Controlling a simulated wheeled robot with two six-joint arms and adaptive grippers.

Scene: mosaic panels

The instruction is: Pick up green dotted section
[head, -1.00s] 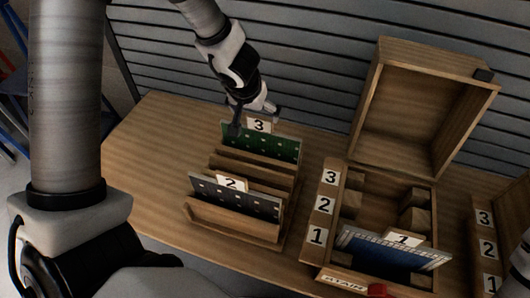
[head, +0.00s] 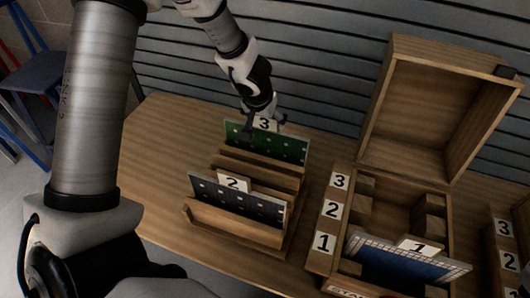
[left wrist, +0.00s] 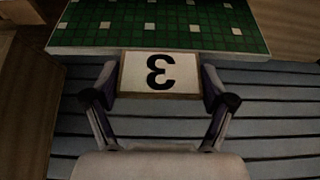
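The green dotted section (head: 268,144) stands upright in the rear slot of the wooden rack at the middle of the table. Its white tab marked 3 (head: 264,124) sticks up from its top edge. My left gripper (head: 263,113) is at that tab from above. In the left wrist view, its two fingers (left wrist: 160,88) stand on either side of the tab (left wrist: 160,73), apart from each other; contact with the tab's sides cannot be told. The green panel also shows there (left wrist: 160,25) beyond the tab. My right gripper is not in view.
A dark dotted panel with tab 2 (head: 238,203) stands in the front of the rack (head: 228,224). A wooden case (head: 322,252) with an open lid (head: 418,108) is at the right. It holds a blue panel with tab 1 (head: 400,268).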

